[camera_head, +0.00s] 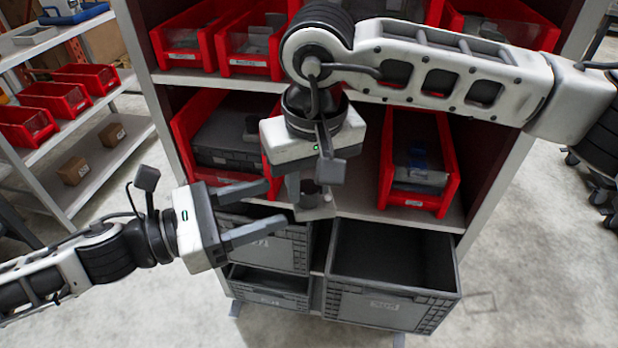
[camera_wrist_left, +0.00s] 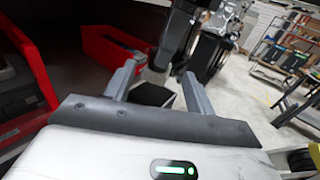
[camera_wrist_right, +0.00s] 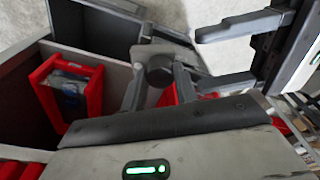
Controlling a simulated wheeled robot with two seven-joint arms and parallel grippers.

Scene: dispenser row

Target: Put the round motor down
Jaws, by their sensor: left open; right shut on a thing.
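The round motor (camera_wrist_right: 158,72) is a dark, short cylinder between the fingers of my right gripper (camera_wrist_right: 158,85) in the right wrist view. In the head view the motor (camera_head: 309,188) shows partly, below the right wrist, at the front of the middle shelf. My right gripper (camera_head: 308,192) points down and is shut on it. I cannot tell whether the motor touches the shelf. My left gripper (camera_head: 277,209) is open and empty, its fingers pointing right, close to the right gripper. In the left wrist view its fingers (camera_wrist_left: 162,82) are spread apart.
A red bin (camera_head: 447,190) with a dark item stands right on the middle shelf (camera_head: 368,200); another red bin (camera_head: 183,140) with a grey box stands left. Below, an open grey crate (camera_head: 440,300) juts out at right, with grey drawers (camera_head: 270,250) at left.

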